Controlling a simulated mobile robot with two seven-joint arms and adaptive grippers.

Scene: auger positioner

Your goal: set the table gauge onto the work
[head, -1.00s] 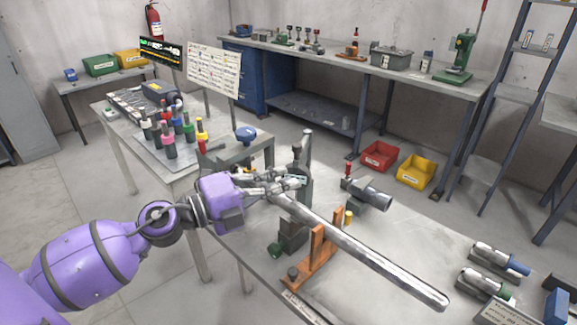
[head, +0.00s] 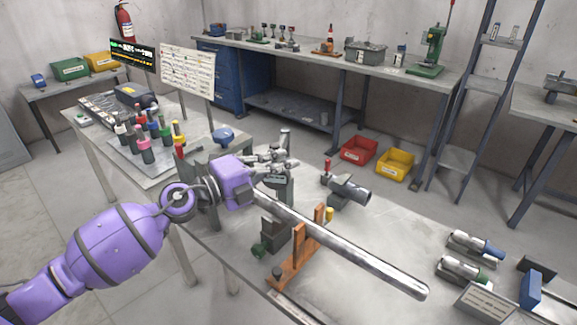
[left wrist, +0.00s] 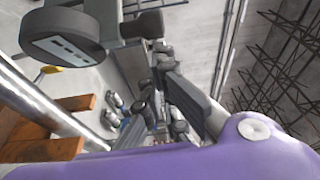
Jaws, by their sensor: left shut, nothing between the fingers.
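The work appears to be the long steel bar (head: 350,250), which lies slanting across the table over an orange stand. I cannot tell for certain which piece is the table gauge. A dark upright piece (head: 278,188) stands at the bar's far end, partly hidden by my left gripper. A grey cylindrical device with a red knob (head: 350,192) sits just behind the bar. My left gripper (head: 287,160) is shut and empty above the bar's far end, beside the upright piece. Its fingers (left wrist: 187,100) also show in the left wrist view. My right gripper is out of view.
The orange stand (head: 290,268) is under the bar. Two metal cylinders with coloured ends (head: 475,245) and a blue block (head: 530,289) lie at the right. A side table (head: 185,165) holds several coloured-cap tools. Red (head: 358,151) and yellow (head: 396,164) bins stand behind.

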